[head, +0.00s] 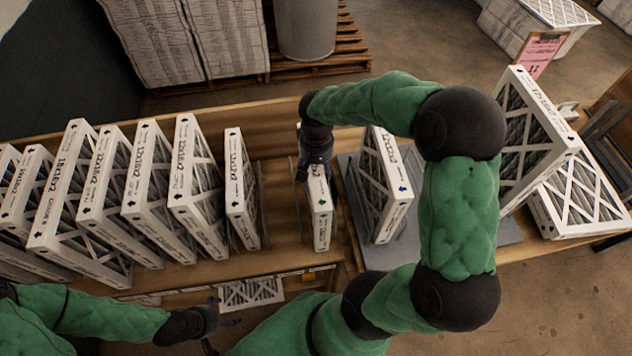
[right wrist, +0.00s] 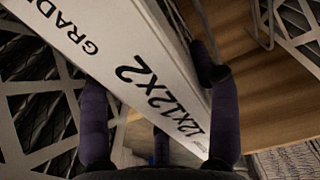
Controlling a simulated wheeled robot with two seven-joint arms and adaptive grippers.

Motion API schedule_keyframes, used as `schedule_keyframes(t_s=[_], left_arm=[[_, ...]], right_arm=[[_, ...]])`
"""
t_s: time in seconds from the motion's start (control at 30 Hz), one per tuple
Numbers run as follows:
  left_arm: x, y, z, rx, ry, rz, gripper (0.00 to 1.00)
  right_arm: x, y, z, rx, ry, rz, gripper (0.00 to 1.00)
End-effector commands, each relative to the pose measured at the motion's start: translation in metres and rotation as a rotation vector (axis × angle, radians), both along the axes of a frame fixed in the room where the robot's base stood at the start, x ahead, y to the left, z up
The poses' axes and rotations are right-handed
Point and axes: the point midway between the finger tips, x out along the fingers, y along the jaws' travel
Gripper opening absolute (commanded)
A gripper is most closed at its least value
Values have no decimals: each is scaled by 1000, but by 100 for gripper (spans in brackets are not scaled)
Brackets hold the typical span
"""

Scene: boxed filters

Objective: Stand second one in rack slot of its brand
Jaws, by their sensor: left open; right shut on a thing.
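My right gripper (head: 316,160) is shut on a white-framed filter (head: 321,220). The filter is upright, with a green mark on its edge. In the right wrist view my right gripper (right wrist: 160,125) has its dark fingers around the filter's edge (right wrist: 125,60), which reads 12x12x2. The filter is among the wire dividers of the rack (head: 277,205); I cannot tell whether its bottom touches down. Another 12x12x2 filter (head: 240,190) stands upright to its left, apart from it. My left gripper (head: 215,320) is open and empty at the front edge of the table.
Several larger filters (head: 62,190) stand in a row at the left. A filter with a blue mark (head: 385,185) stands on a grey mat (head: 500,232) right of the held one. Two more filters (head: 580,195) are at the far right. A pallet (head: 335,60) lies behind the table.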

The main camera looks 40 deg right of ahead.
Motion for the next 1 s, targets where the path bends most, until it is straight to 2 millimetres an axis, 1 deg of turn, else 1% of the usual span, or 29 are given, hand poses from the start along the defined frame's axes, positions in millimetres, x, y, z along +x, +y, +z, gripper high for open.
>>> schedule_keyframes(t_s=[0.03,0.17,0.43,0.7,0.83,0.87,0.9,0.93,1.0], left_arm=[[0,0,-1,0,0,0,85],[0,0,-2,0,0,0,85],[0,0,-8,0,0,0,85],[0,0,-8,0,0,0,85],[0,0,-11,0,0,0,85],[0,0,-11,0,0,0,85],[0,0,-10,0,0,0,85],[0,0,-10,0,0,0,85],[0,0,-10,0,0,0,85]], right_arm=[[0,0,-5,0,0,-1,19],[0,0,-11,0,0,-1,19],[0,0,-43,0,1,0,19],[0,0,-45,0,-2,0,19],[0,0,-49,0,-1,0,19],[0,0,-48,1,0,0,67],[0,0,-48,1,0,0,79],[0,0,-48,1,0,0,85],[0,0,-48,1,0,0,85]])
